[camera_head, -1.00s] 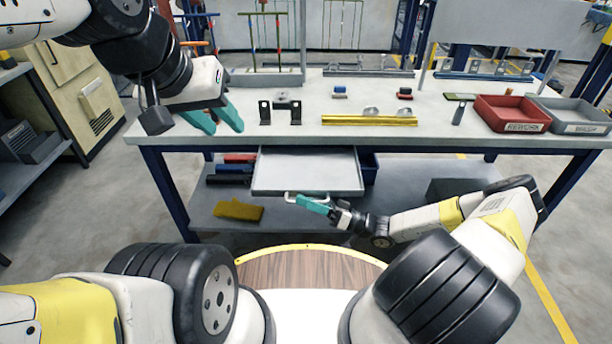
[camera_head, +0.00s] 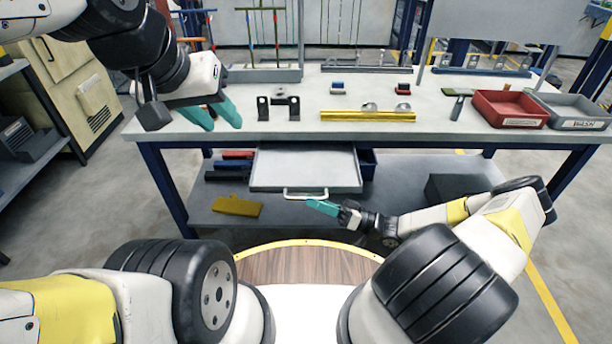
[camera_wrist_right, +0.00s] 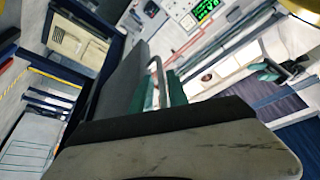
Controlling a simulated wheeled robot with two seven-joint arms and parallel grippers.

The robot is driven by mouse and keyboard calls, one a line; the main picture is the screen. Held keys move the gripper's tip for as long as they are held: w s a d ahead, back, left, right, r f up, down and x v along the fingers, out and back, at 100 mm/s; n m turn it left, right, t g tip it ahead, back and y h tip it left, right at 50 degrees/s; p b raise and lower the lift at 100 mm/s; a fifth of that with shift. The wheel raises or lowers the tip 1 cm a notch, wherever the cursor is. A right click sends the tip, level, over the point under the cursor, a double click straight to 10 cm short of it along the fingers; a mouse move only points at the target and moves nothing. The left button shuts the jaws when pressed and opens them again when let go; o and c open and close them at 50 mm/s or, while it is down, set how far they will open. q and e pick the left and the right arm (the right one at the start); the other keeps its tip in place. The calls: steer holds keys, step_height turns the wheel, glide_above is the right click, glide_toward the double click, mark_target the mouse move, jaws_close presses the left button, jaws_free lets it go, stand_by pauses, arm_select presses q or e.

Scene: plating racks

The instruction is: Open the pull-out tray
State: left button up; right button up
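The grey pull-out tray (camera_head: 305,170) sticks out toward me from under the workbench, and its inside is empty. Its pale bar handle (camera_head: 305,194) is on the front face. My right gripper (camera_head: 321,207) is just in front of and to the right of the handle. In the right wrist view the teal fingertips (camera_wrist_right: 163,92) show apart, with the curved handle (camera_wrist_right: 155,68) seen between them; whether they touch it is unclear. My left gripper (camera_head: 215,115) is open and empty above the bench's left end.
The workbench top (camera_head: 250,130) holds a black bracket (camera_head: 278,107), a yellow bar (camera_head: 368,116), a red bin (camera_head: 510,108) and a grey bin (camera_head: 575,112). The lower shelf carries a yellow piece (camera_head: 237,206) left of the tray and a dark box (camera_head: 458,187) at right.

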steer(key=shift+v, duration=2.25)
